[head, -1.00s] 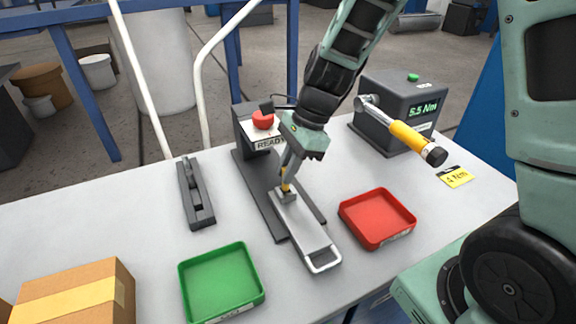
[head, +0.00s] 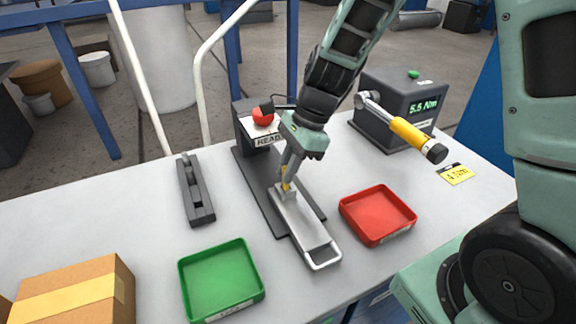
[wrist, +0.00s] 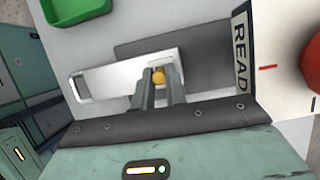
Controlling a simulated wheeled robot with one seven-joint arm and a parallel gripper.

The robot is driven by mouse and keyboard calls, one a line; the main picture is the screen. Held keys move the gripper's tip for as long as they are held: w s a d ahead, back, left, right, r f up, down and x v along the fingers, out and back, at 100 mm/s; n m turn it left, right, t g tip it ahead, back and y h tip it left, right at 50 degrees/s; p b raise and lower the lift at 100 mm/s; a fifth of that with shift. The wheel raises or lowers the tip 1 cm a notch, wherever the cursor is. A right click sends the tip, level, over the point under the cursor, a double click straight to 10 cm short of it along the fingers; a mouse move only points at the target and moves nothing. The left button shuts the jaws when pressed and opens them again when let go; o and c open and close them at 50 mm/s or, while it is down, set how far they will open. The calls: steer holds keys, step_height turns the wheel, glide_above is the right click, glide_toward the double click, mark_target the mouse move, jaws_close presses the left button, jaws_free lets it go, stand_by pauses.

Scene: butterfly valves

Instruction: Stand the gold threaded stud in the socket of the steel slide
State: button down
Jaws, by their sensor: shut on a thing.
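The gold threaded stud (head: 285,184) is between the fingertips of my gripper (head: 286,182), over the socket end of the steel slide (head: 308,228). In the wrist view the stud's round gold end (wrist: 158,76) shows between the two fingers of my gripper (wrist: 159,84), which is shut on it. The slide shows there too (wrist: 112,80), with its handle at the left. The stud looks upright at the socket block. The fingers hide its lower end, so I cannot tell whether it is seated.
The slide lies on a dark base plate (head: 262,195) below a box with a red button (head: 263,117) and a READY label. A green tray (head: 221,278), a red tray (head: 377,214), a dark clamp (head: 196,190) and a torque tester (head: 400,100) stand around it.

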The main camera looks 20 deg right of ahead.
steer(key=shift+f, duration=0.6)
stand_by(0.9)
steer(key=c, duration=1.3)
jaws_free()
steer(key=shift+c, duration=0.2)
steer(key=v, duration=1.7)
steer(key=shift+d+r+p, duration=0.15)
steer(key=shift+p, duration=0.25)
steer(key=s+a+f+n+h, duration=0.2)
steer(key=s+a+n, duration=0.4)
steer(key=s+n, duration=0.4)
steer(key=s+a+f+n+h, duration=0.1)
steer(key=s+a+f+n, duration=0.4)
steer(key=s+n, duration=0.5)
steer(key=a+n, duration=0.2)
steer(key=n, duration=0.4)
steer(key=shift+a+f+h, duration=0.3)
steer(key=shift+f+h, duration=0.05)
steer(key=shift+h, duration=0.05)
